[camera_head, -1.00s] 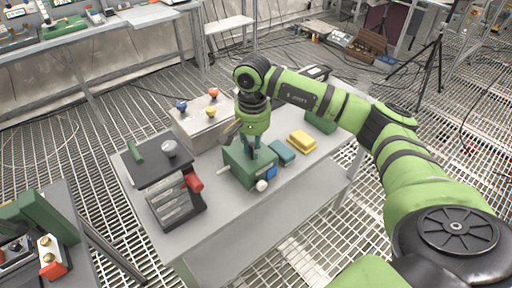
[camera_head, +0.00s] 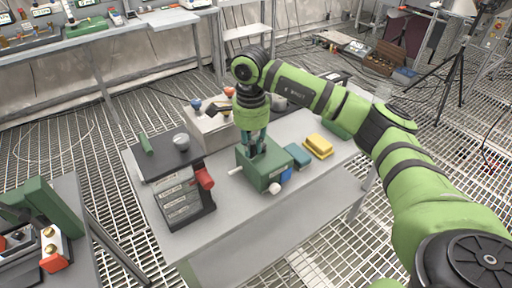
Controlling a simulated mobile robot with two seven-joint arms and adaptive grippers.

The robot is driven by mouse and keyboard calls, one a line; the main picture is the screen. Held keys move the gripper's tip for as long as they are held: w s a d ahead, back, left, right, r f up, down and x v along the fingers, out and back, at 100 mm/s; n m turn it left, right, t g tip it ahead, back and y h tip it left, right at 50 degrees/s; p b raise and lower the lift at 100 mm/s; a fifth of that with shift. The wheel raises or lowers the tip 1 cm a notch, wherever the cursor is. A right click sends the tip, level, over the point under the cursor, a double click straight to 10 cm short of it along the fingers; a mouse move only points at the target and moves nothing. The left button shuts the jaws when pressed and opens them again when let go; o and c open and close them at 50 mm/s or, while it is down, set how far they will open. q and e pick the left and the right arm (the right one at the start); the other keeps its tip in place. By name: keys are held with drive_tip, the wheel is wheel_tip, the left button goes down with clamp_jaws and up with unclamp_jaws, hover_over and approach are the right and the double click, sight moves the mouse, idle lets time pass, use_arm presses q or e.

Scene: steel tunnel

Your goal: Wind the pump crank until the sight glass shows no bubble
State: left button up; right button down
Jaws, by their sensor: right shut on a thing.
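The pump appears to be the green box (camera_head: 264,172) on the grey bench, with a white rod on its left, a white knob (camera_head: 275,188) at its front and a blue part (camera_head: 286,175) on its right side. My right gripper (camera_head: 254,152) points down onto the box's top and is shut on what appears to be the crank, mostly hidden by the fingers. The sight glass cannot be made out clearly, nor any bubble in it. My left gripper is not in view.
A dark-topped unit with a red handle (camera_head: 204,178) stands to the left on the bench (camera_head: 235,235). A teal block (camera_head: 298,155) and a yellow block (camera_head: 319,146) lie to the right. A box with coloured knobs (camera_head: 208,128) stands behind. The bench's front is clear.

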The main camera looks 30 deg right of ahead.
drive_tip(key=w+m, duration=0.1)
drive_tip(key=m, duration=0.1)
drive_tip(key=shift+w+a+r+m, duration=0.1)
drive_tip(key=shift+w+m, duration=0.05)
drive_tip(key=shift+m, duration=0.25)
drive_tip(key=w+m, duration=0.1)
drive_tip(key=m, duration=0.1)
drive_tip(key=shift+m+b, duration=0.3)
drive_tip(key=shift+m, duration=0.1)
drive_tip(key=m, duration=0.1)
drive_tip(key=w+m, duration=0.1)
drive_tip(key=m, duration=0.1)
drive_tip(key=w+m, duration=0.1)
drive_tip(key=m, duration=0.1)
drive_tip(key=shift+d, duration=0.4)
drive_tip(key=m, duration=0.2)
drive_tip(key=w+d+m, duration=0.1)
drive_tip(key=m, duration=0.1)
drive_tip(key=m+p, duration=0.1)
drive_tip(key=shift+w+d+m, duration=0.2)
drive_tip(key=shift+d+m, duration=0.05)
drive_tip(key=shift+m, duration=0.15)
drive_tip(key=shift+w+d+m+p, duration=0.15)
drive_tip(key=shift+d+m+p, duration=0.25)
drive_tip(key=shift+m, duration=0.9)
drive_tip(key=shift+w+d+m+p, duration=0.15)
drive_tip(key=shift+d+m, duration=0.4)
drive_tip(key=shift+m, duration=0.75)
